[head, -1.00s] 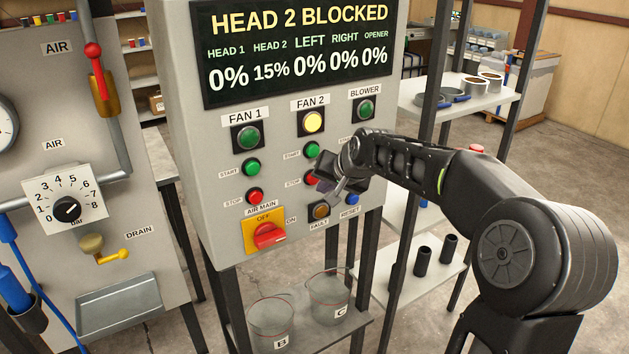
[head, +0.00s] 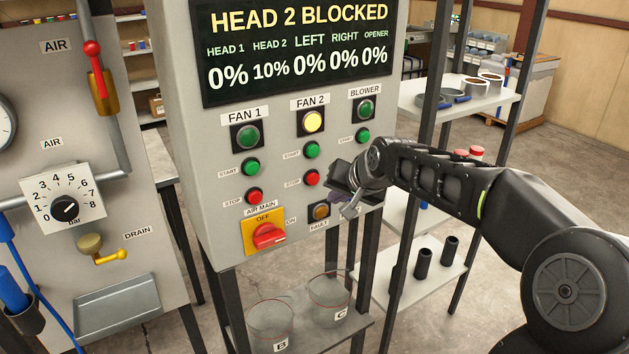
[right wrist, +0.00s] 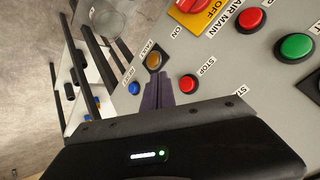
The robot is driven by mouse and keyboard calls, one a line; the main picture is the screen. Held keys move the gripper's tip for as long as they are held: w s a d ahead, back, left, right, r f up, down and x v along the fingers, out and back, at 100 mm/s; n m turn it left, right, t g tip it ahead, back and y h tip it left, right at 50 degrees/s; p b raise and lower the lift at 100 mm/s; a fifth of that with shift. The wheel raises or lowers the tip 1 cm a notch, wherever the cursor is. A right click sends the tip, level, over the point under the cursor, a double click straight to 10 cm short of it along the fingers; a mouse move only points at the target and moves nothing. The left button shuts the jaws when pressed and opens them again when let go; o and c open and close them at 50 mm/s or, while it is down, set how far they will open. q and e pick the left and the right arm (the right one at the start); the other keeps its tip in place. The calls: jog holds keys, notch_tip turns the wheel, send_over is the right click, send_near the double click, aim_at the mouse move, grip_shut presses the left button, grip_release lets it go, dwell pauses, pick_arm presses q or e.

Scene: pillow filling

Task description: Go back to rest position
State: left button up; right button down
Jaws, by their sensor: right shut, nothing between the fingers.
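My right gripper (head: 347,203) is shut and empty in front of the lower right part of the control panel (head: 215,175). It stands to the right of the red Fan 2 stop button (head: 312,178) and the amber fault button (head: 319,211), apart from both. In the right wrist view its closed dark fingers (right wrist: 158,92) point at the panel between the amber button and the red stop button, with the blue reset button (right wrist: 134,89) to the left. In the head view the gripper hides the reset button. My left gripper is not in view.
The display (head: 300,50) reads "HEAD 2 BLOCKED", with Head 2 at 10%. The Fan 2 lamp (head: 313,122) glows yellow. Clear containers B (head: 269,322) and C (head: 329,297) stand below the panel. A shelf rack (head: 470,105) stands behind my right arm.

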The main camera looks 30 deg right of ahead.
dwell(0.4)
jog(key=a+f+n+g+y, duration=0.1)
jog(key=a+f, duration=0.5)
jog(key=f, duration=0.3)
jog(key=s+a+f+n+g+y, duration=0.1)
jog(key=a+f+n, duration=0.1)
jog(key=a+f, duration=0.55)
jog(key=a+f+n+g+y, duration=0.1)
jog(key=a+f, duration=0.3)
jog(key=f, duration=0.7)
jog(key=s+a+f+n+g, duration=0.1)
jog(key=s+a+f, duration=0.5)
jog(key=s, duration=0.2)
jog(key=s+a+f+n+g+y, duration=0.1)
jog(key=s+a+f+g, duration=0.1)
jog(key=s+a+f, duration=0.4)
jog(key=s+a+f+n+g+y, duration=0.1)
jog(key=s+a+f, duration=0.5)
jog(key=s, duration=0.6)
jog(key=shift+f+g, duration=0.45)
jog(key=shift+g, duration=0.15)
